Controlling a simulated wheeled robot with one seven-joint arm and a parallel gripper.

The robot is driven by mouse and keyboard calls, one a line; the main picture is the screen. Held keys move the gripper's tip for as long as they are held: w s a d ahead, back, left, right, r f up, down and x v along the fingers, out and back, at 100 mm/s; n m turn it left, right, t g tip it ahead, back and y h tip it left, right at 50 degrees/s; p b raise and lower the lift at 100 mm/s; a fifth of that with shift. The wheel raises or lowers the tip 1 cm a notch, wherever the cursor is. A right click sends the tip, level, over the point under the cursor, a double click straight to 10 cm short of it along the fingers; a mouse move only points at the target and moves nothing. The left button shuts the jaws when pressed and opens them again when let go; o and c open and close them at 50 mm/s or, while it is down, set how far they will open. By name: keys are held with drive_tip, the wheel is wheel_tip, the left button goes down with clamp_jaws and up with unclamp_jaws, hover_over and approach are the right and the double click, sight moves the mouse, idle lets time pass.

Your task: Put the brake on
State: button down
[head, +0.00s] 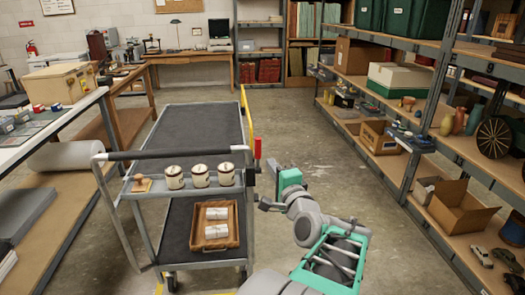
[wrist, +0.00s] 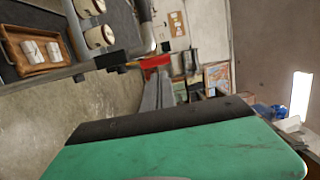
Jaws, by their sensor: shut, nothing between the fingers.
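A grey two-deck cart (head: 198,113) stands left of centre in the head view. A red grip (head: 257,148) sits at its right near corner, beside the push handle and close to a yellow bar (head: 247,112). The red grip also shows in the wrist view (wrist: 155,62), above the green and dark body of my gripper. My gripper (head: 272,168) is just right of the cart and nearer than the red grip. It is shut and empty, apparently apart from the grip. The fingertips are hard to make out. I cannot tell whether the brake is engaged.
Three cream jars (head: 199,176) and a wooden stamp (head: 142,184) stand on the cart's handle tray. Shelving (head: 440,150) lines the right, a bench (head: 60,125) the left. Floor between cart and shelves is clear.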

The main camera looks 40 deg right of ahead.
sight(259, 146)
drive_tip(key=p+x, duration=0.1)
drive_tip(key=x, duration=0.8)
drive_tip(key=shift+w, duration=0.2)
drive_tip(key=shift+d+r, duration=0.1)
